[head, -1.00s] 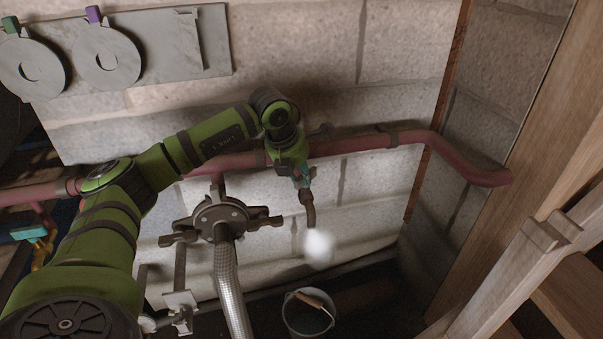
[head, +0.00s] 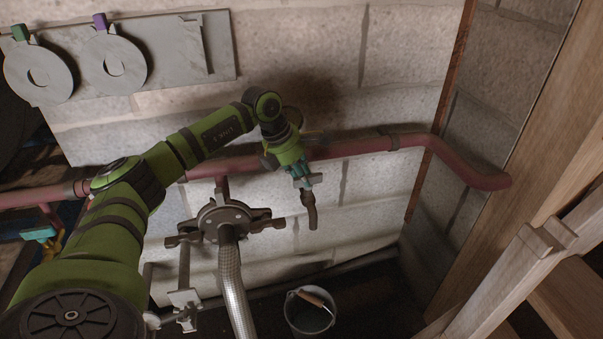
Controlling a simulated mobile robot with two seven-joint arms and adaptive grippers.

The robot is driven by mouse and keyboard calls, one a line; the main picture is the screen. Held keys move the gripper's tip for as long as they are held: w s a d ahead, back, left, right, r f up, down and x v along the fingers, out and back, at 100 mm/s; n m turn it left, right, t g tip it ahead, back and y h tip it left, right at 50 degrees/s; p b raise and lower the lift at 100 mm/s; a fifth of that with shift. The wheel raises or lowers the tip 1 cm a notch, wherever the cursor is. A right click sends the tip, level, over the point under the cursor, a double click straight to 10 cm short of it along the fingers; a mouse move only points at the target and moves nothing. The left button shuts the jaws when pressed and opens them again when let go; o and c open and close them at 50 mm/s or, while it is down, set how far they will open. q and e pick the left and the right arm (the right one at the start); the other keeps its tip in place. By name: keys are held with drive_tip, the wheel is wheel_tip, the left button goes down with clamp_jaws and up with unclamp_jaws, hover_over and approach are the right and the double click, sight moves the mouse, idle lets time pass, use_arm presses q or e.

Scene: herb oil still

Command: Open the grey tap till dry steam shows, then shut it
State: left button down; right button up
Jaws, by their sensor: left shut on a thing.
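The grey tap is mostly hidden behind my left gripper; its dark, bent spout (head: 309,212) hangs below the red pipe (head: 360,147), pointing down. My left gripper (head: 304,182), with teal fingertips, is shut on the tap just above the spout. The handle's angle cannot be made out. No white steam shows at the spout mouth. My right gripper is not in view.
A metal bucket (head: 309,312) with a wooden handle stands on the floor below the spout. A braided hose (head: 234,285) hangs from a dark clamped coupling (head: 226,218) left of the tap. A grey board (head: 180,50) with round plates hangs upper left. Wooden timbers (head: 530,275) stand at right.

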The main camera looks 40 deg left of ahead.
use_arm(q)
drive_tip(key=c, duration=1.1)
unclamp_jaws()
drive_tip(key=shift+r, duration=0.1)
drive_tip(key=v, duration=1.2)
